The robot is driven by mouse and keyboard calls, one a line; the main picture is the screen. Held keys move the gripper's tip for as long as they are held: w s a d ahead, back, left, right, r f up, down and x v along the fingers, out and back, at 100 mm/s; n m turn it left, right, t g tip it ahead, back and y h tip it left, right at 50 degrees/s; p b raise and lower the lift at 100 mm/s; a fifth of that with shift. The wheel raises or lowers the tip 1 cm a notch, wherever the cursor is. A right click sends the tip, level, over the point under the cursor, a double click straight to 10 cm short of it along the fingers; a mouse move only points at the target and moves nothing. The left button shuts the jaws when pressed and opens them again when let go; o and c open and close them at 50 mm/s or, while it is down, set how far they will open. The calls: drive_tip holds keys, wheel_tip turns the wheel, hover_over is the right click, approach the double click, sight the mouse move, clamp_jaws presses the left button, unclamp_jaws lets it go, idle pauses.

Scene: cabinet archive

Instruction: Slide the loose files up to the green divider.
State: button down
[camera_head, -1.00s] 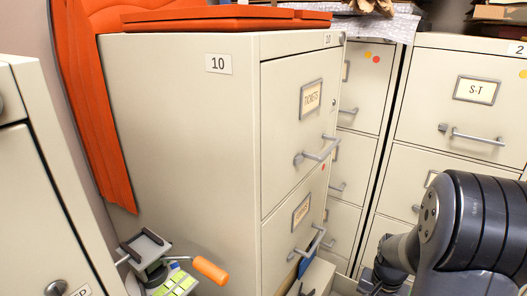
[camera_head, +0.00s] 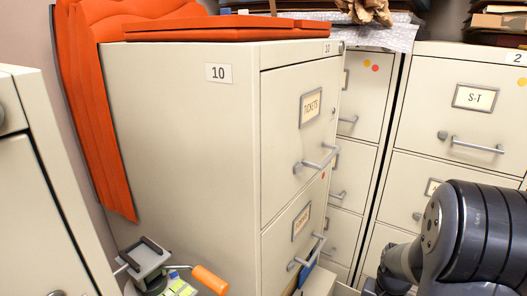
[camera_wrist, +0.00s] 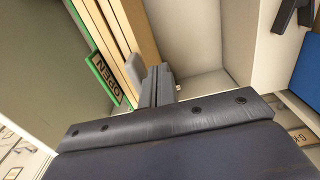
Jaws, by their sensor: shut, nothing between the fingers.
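In the wrist view, my gripper (camera_wrist: 153,78) is shut and empty, its grey fingers pointing into an open drawer. The green divider (camera_wrist: 84,28) stands left of it, with a green-edged tab reading "OPEN". The tan files (camera_wrist: 138,28) stand upright directly right of the divider, close against it with little or no gap showing. My fingers are at the files' right side; I cannot tell whether they touch. My gripper's fingers do not show in the head view.
A blue item (camera_wrist: 307,68) shows at the wrist view's right edge. Pale drawer floor lies bare right of my fingers. In the head view, cabinet 10 (camera_head: 180,150) stands mid-picture, the S-T cabinet (camera_head: 460,130) at right, and an orange-handled tool (camera_head: 210,279) low at left.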

wheel_tip(320, 180, up, 7)
drive_tip(key=p, duration=0.5)
drive_tip(key=shift+r, duration=0.1)
wheel_tip(320, 180, up, 11)
drive_tip(key=shift+f, duration=0.2)
idle(0.5)
wheel_tip(320, 180, down, 15)
drive_tip(key=b, duration=0.3)
idle(0.4)
drive_tip(key=shift+r, duration=0.15)
